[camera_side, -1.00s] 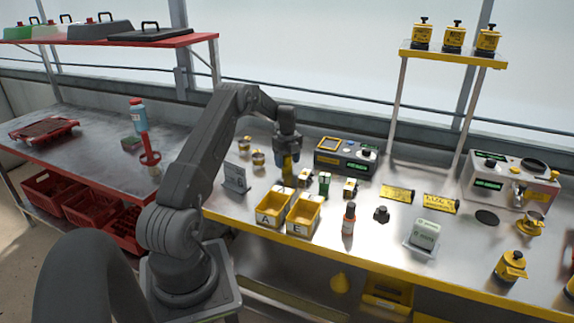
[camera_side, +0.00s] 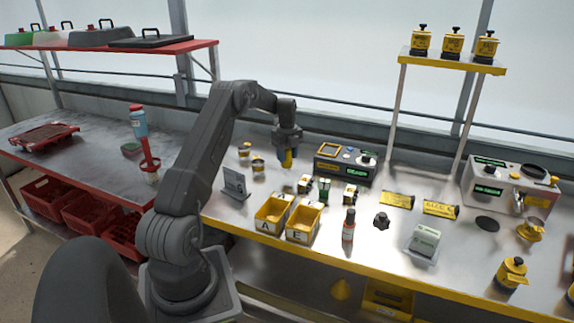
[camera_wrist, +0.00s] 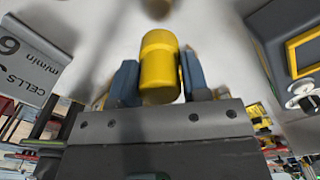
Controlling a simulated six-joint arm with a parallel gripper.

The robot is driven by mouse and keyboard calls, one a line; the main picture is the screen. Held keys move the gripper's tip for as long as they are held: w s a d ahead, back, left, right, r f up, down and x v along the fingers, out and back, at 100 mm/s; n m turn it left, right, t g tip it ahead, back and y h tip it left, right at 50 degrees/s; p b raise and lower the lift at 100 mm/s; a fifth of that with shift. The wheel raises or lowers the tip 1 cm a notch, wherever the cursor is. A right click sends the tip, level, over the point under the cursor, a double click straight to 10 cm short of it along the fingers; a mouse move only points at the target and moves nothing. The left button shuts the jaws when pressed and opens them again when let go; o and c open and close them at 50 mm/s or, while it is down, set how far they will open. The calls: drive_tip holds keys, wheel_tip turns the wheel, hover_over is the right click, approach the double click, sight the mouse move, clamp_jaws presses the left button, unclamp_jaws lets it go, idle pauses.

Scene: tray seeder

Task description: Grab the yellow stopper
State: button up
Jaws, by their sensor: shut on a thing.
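The yellow stopper (camera_wrist: 160,68) is a rounded yellow cylinder held between the two blue-grey fingers of my gripper (camera_wrist: 159,85) in the wrist view. In the side view my gripper (camera_side: 286,156) hangs above the steel bench, with the yellow stopper (camera_side: 286,159) showing below its fingers. The stopper is clear of the bench and looks upright. Its upper part is hidden by the gripper in the side view.
Two yellow bins marked A (camera_side: 264,225) and E (camera_side: 296,236) stand in front. A grey control box (camera_side: 345,174) stands right of my gripper, a grey sign (camera_side: 234,184) to the left. Small vials stand between.

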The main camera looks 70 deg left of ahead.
wheel_tip(320, 180, up, 5)
drive_tip(key=shift+r, duration=0.2)
